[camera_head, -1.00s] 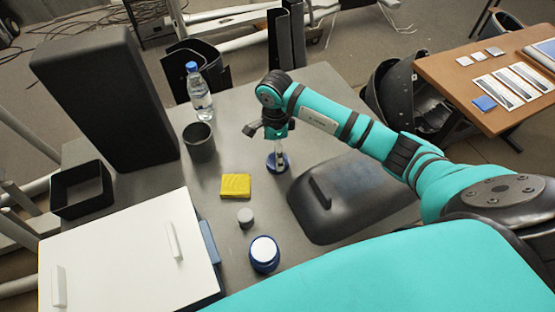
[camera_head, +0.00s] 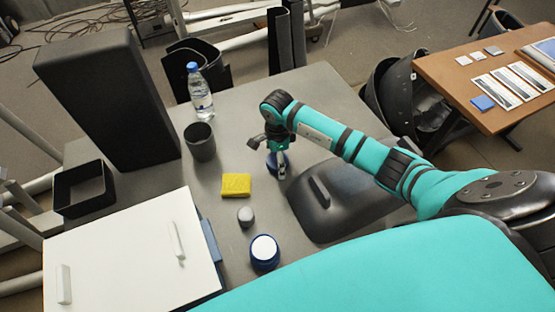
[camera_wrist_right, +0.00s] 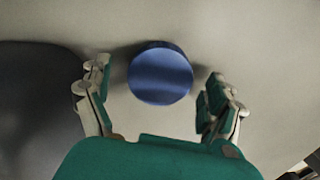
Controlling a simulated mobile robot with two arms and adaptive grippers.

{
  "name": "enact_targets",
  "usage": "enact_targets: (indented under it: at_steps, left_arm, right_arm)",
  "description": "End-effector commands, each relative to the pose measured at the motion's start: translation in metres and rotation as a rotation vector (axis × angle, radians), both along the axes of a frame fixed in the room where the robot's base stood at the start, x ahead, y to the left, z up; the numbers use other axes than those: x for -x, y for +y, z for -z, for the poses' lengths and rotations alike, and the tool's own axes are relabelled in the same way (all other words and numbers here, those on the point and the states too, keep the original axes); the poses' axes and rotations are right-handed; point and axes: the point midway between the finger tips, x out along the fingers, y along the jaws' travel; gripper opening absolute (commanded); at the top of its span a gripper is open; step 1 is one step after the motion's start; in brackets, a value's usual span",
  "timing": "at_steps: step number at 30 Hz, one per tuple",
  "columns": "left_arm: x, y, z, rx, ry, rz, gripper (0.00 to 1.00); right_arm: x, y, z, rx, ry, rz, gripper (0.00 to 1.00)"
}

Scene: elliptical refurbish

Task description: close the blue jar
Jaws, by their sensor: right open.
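The blue jar (camera_head: 264,254) stands upright near the table's front, with a round white top face showing inside a blue rim. A round blue lid-like disc (camera_head: 276,160) lies on the grey table farther back, partly hidden by my right gripper (camera_head: 281,172). In the right wrist view the blue disc (camera_wrist_right: 160,74) lies flat between and slightly beyond the fingers. My right gripper (camera_wrist_right: 158,95) is open, with a finger on either side and a gap to the disc. My left gripper is out of view.
A yellow sponge-like block (camera_head: 236,185) and a small grey cylinder (camera_head: 245,216) lie left of the disc. A dark rounded case (camera_head: 335,205) is close on the right. A white box (camera_head: 125,255), a dark cup (camera_head: 200,142) and a water bottle (camera_head: 201,95) stand left.

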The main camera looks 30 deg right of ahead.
Motion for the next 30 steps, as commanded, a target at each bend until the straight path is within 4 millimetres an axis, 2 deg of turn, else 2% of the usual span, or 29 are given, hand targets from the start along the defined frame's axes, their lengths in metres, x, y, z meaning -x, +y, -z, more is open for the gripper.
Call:
enact_targets:
  at_steps: [2,13,23,26,30]
  left_arm:
    - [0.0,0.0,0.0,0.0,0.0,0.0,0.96]
    - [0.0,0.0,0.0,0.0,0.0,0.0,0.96]
    - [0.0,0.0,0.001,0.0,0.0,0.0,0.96]
    - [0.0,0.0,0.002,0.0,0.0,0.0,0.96]
    - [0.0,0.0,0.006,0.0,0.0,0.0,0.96]
  right_arm:
    - [0.0,0.0,0.0,0.0,0.0,0.0,0.89]
    - [0.0,0.0,0.0,0.0,0.0,0.0,0.41]
    - [-0.001,0.0,-0.004,0.0,-0.002,0.0,0.41]
    - [-0.002,-0.001,-0.016,0.001,-0.006,0.0,0.41]
    - [-0.002,-0.001,-0.044,0.001,-0.007,-0.001,0.41]
